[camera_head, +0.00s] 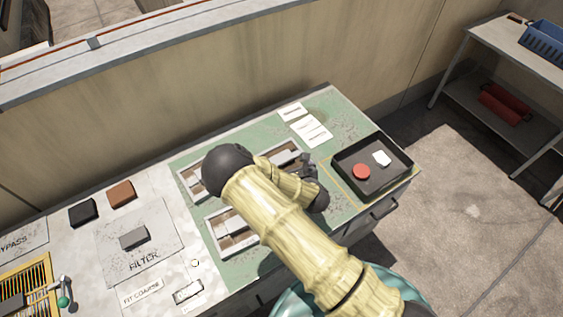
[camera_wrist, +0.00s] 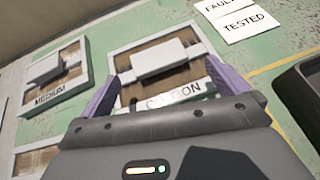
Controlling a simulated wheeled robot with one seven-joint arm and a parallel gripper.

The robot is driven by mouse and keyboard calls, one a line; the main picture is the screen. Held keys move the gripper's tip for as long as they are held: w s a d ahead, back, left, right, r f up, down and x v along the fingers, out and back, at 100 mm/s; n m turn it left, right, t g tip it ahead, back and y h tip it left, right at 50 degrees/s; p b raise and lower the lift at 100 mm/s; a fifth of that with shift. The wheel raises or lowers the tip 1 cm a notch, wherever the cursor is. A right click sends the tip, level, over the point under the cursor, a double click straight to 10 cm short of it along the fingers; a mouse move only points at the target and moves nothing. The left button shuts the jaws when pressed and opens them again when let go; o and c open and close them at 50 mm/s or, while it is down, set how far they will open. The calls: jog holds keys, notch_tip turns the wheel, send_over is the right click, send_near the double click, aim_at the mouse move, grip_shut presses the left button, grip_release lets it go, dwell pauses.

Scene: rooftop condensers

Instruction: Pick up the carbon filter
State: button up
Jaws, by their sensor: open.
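The carbon filter (camera_wrist: 163,58) is a pale-framed panel with a brown inside, a raised grey handle block and a partly hidden label that reads like CARBON. It lies flat on the green bench mat, and shows partly behind my arm in the head view (camera_head: 288,156). My gripper (camera_wrist: 162,80) is open, its purple fingers spread on the left and right near the filter's label edge. Nothing is held between them. I cannot tell whether the fingers touch the frame.
The medium filter (camera_wrist: 52,78) lies close on the left. Another framed filter (camera_head: 226,232) lies nearer the bench's front. White cards (camera_wrist: 245,22) lie beyond. A black tray (camera_head: 345,181) with a red disc stands on the right. A FILTER plate (camera_head: 155,242) lies left.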

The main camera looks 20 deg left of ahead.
aim_at(281, 158)
jog(key=shift+p+x, duration=0.75)
jog(key=shift+x, duration=1.85)
jog(key=shift+s+a, duration=0.1)
jog(key=shift+a, duration=0.05)
jog(key=c, duration=1)
jog(key=shift+o, duration=0.2)
jog(key=shift+r, duration=0.1)
notch_tip(281, 158, up, 10)
jog(key=b, duration=0.1)
